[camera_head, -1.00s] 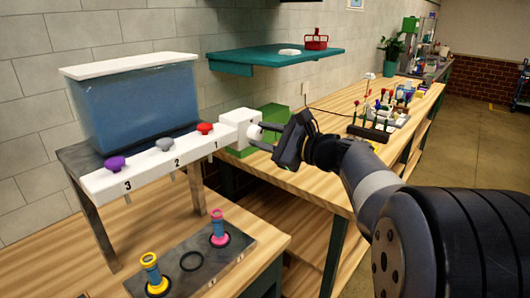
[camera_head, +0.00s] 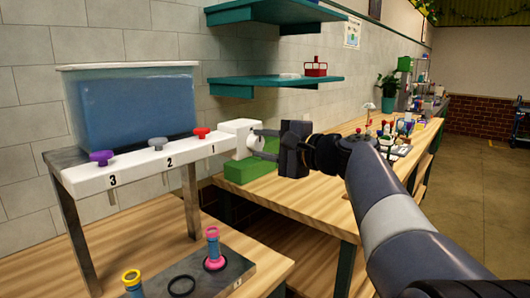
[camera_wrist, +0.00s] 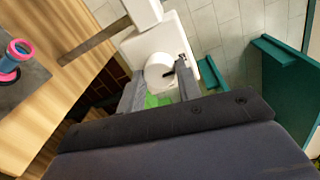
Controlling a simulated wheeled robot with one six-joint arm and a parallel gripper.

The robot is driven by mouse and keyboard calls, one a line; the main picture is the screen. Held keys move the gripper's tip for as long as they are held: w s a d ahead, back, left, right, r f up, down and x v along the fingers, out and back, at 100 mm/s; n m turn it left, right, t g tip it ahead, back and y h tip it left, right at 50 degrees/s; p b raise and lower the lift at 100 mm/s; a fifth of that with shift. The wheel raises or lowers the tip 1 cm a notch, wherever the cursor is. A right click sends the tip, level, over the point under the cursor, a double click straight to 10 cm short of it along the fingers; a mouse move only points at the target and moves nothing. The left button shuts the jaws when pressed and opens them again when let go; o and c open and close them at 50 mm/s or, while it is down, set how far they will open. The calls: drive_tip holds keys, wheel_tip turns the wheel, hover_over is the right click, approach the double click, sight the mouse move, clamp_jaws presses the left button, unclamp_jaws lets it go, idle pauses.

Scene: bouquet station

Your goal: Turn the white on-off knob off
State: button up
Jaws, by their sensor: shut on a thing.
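The white on-off knob (camera_head: 254,143) sticks out from the right side of a white box (camera_head: 232,128) at the end of the numbered white rail. In the wrist view the two grey fingers (camera_wrist: 160,90) close on the knob's sides. The knob's far side is hidden.
A water tank (camera_head: 135,105) stands behind the white rail (camera_head: 130,165) with purple, grey and red knobs. A green block (camera_head: 247,168) sits below the white box. Teal shelves (camera_head: 275,85) hang above. Pink and yellow tubes (camera_head: 213,250) stand on a plate at the front.

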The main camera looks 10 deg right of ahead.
idle(0.3)
drive_tip(key=o, duration=1)
drive_tip(key=v, duration=1.1)
drive_tip(key=shift+a+b, duration=0.1)
drive_tip(key=shift+b, duration=0.2)
drive_tip(key=shift+w+a, duration=0.1)
drive_tip(key=shift+w, duration=0.05)
drive_tip(key=x, duration=1)
drive_tip(key=shift+w+a, duration=0.15)
drive_tip(key=shift+w, duration=0.15)
drive_tip(key=shift+s, duration=0.1)
